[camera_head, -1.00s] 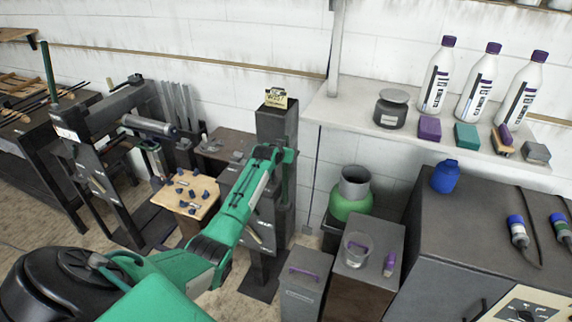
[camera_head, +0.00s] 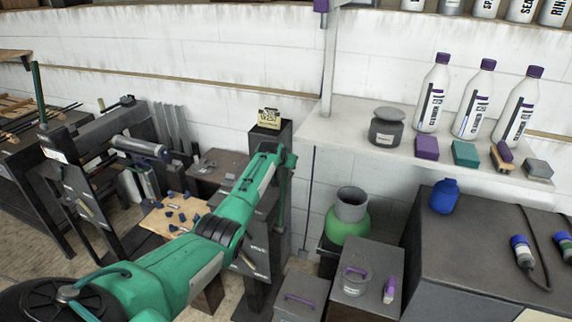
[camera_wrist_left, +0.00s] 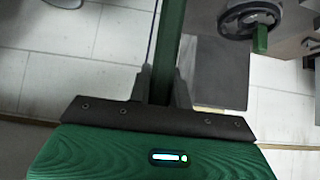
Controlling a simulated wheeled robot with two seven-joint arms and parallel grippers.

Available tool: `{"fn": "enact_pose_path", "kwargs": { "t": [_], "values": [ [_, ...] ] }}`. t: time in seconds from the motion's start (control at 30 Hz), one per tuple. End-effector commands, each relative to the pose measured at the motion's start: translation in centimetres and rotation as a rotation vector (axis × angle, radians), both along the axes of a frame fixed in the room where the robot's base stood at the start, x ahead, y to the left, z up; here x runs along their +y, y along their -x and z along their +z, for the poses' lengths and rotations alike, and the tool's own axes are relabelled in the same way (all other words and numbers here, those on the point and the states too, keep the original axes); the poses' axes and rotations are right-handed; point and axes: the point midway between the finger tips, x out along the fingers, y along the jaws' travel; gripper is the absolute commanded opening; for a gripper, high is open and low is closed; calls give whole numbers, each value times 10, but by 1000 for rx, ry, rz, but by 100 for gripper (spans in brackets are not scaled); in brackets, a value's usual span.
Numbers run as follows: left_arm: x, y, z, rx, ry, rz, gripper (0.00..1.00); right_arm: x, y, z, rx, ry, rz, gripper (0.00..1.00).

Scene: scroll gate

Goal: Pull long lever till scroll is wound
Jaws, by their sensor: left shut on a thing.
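The long green lever (camera_head: 282,205) hangs beside the dark post (camera_head: 258,230). My left gripper (camera_head: 284,160) reaches its upper part, with my green arm coming from the lower left. In the left wrist view, the gripper's two fingers (camera_wrist_left: 163,92) are shut on the green lever (camera_wrist_left: 165,45), which runs away between them. A grey roller (camera_head: 140,148) lies across the dark frame at the left; I cannot tell how much scroll is wound on it. My right gripper is not in view.
A sign (camera_head: 269,118) tops the post. A green pot (camera_head: 346,222) and a grey bin (camera_head: 300,298) stand right of it. A shelf (camera_head: 350,128) with bottles runs along the wall. A handwheel (camera_wrist_left: 250,18) shows in the wrist view.

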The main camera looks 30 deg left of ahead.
Motion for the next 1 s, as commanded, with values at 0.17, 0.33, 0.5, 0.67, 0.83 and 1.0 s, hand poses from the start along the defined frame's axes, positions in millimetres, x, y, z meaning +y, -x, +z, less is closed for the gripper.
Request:
{"fn": "enact_pose_path", "kwargs": {
  "t": [0.17,0.33,0.5,0.67,0.83,1.0],
  "values": [
    [1,-1,4,-7,-2,1,0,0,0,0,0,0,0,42],
    [1,-1,3,-6,-2,1,42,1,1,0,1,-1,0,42],
    [0,-1,2,-4,-1,0,42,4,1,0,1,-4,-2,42],
    [0,0,3,-4,-1,0,42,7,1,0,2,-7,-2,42],
    [-1,7,8,-5,-2,1,42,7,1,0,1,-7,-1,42],
    [-4,19,20,-4,-3,-1,42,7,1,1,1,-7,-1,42]
  ]
}}
